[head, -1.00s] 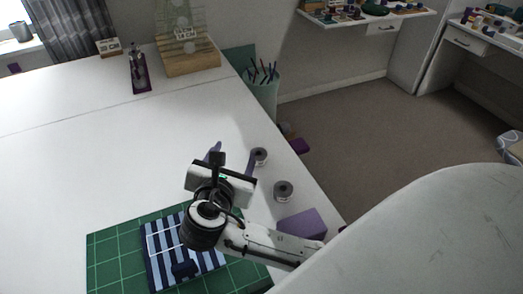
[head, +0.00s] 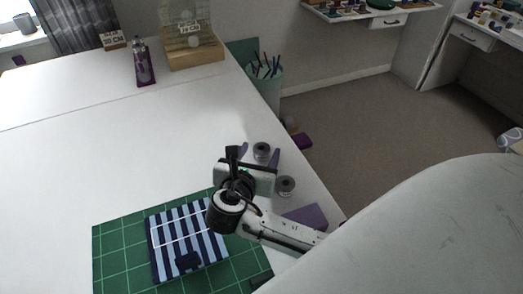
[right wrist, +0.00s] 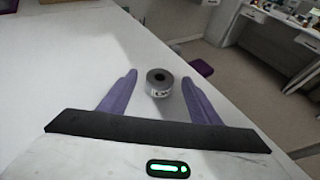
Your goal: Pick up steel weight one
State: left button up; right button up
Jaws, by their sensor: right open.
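Two round grey steel weights with dark centres stand near the right edge of the white table. The farther weight (head: 262,150) is between the spread purple fingers of my right gripper (head: 259,155), near their tips. The nearer weight (head: 286,187) is outside the fingers, to their right. I cannot tell which is number one. In the right wrist view, one weight (right wrist: 158,84) shows between the fingertips of the open gripper (right wrist: 159,76), with gaps on both sides. Nothing is held. My left gripper is not in view.
A green cutting mat (head: 115,250) carries a striped blue fabric piece (head: 165,240). A purple block (head: 307,217) lies near the table's right edge. The table's middle is clear.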

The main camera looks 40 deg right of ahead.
jog(key=shift+w+d+f, duration=0.1)
jog(key=shift+w+d, duration=0.05)
jog(key=shift+d, duration=0.05)
jog(key=c, duration=1.4)
